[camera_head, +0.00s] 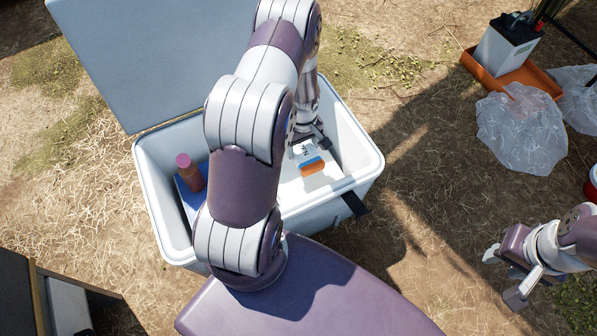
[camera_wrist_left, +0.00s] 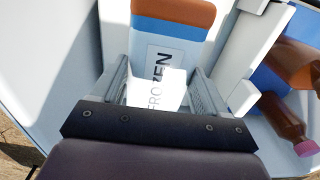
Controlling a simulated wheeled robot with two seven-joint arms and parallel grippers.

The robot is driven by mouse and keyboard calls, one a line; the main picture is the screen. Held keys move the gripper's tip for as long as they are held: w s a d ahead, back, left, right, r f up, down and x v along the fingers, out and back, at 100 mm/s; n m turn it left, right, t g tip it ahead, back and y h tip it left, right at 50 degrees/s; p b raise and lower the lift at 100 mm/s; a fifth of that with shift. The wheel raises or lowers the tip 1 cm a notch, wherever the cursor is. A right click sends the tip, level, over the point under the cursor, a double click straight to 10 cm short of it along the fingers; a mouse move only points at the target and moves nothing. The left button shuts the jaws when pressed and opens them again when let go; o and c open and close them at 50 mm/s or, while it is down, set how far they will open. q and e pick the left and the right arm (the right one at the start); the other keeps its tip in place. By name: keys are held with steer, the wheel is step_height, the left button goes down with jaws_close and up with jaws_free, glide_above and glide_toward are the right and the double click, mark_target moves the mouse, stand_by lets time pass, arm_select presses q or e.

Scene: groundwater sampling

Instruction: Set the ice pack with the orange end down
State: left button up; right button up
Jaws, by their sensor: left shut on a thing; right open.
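The ice pack (camera_head: 313,167) is white with a blue band and an orange end, and lies inside the white cooler (camera_head: 375,160) on its right side. In the left wrist view the ice pack (camera_wrist_left: 170,45) shows the word "FROZEN" between the fingers. My left gripper (camera_head: 308,138) reaches down into the cooler and is shut on the ice pack; my arm hides part of the cooler. It also shows in the left wrist view (camera_wrist_left: 165,95). Whether the pack touches the cooler floor, I cannot tell. My right gripper (camera_head: 503,275) is open and empty over the ground at the lower right.
The cooler lid (camera_head: 140,60) is open at the back. Clear plastic bags (camera_head: 522,130) and an orange tray (camera_head: 540,78) with a battery-like box lie at the upper right.

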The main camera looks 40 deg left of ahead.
mark_target(313, 153)
arm_select(q)
step_height(313, 153, down, 10)
steer(key=b, duration=0.5)
steer(key=shift+r, duration=0.25)
steer(key=o, duration=1.3)
steer(key=shift+f, duration=0.15)
